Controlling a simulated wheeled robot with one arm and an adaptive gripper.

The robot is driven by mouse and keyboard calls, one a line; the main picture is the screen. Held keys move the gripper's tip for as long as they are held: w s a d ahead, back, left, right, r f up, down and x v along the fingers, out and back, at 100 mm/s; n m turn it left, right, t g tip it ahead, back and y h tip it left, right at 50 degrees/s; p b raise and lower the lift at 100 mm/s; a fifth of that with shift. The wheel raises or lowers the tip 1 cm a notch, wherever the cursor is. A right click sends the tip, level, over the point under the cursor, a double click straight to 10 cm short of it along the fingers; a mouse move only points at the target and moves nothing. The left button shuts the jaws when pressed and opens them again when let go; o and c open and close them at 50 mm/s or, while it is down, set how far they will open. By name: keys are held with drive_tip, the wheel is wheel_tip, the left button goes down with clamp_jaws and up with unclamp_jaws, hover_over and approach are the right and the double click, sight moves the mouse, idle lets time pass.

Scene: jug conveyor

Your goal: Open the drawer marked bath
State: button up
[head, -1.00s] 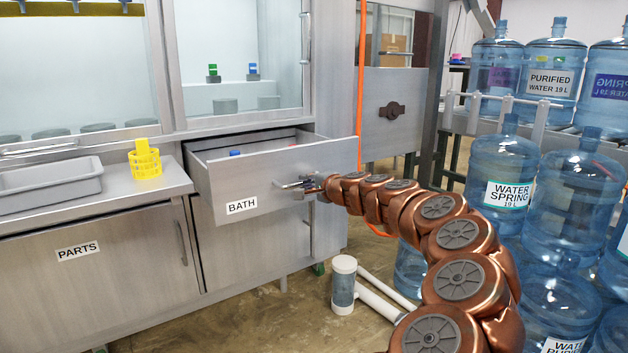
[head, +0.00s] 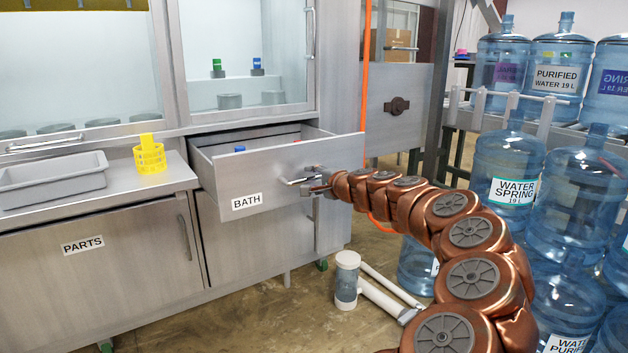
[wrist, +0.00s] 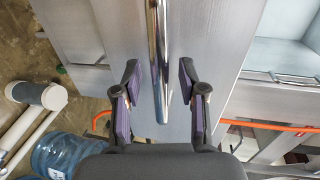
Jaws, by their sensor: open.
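The drawer marked BATH (head: 222,196) is pulled out of the grey metal cabinet, and its inside shows, with a blue item and a red item partly visible. Its bar handle (head: 298,181) is on the right part of the front. My gripper (head: 312,182) is at the handle, small and partly hidden by my arm in the head view. In the wrist view the chrome handle (wrist: 157,50) runs between the two open fingers of my gripper (wrist: 160,88), with a gap visible on each side.
A PARTS cupboard door (head: 100,260) is shut at left. A grey tray (head: 55,180) and yellow basket (head: 149,158) stand on the counter. Large water jugs (head: 510,180) crowd the right. A white pipe piece (head: 346,280) stands on the floor. An orange cable (head: 366,100) hangs beside the drawer.

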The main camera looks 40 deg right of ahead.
drive_tip(key=v, duration=1.2)
idle(0.3)
idle(0.5)
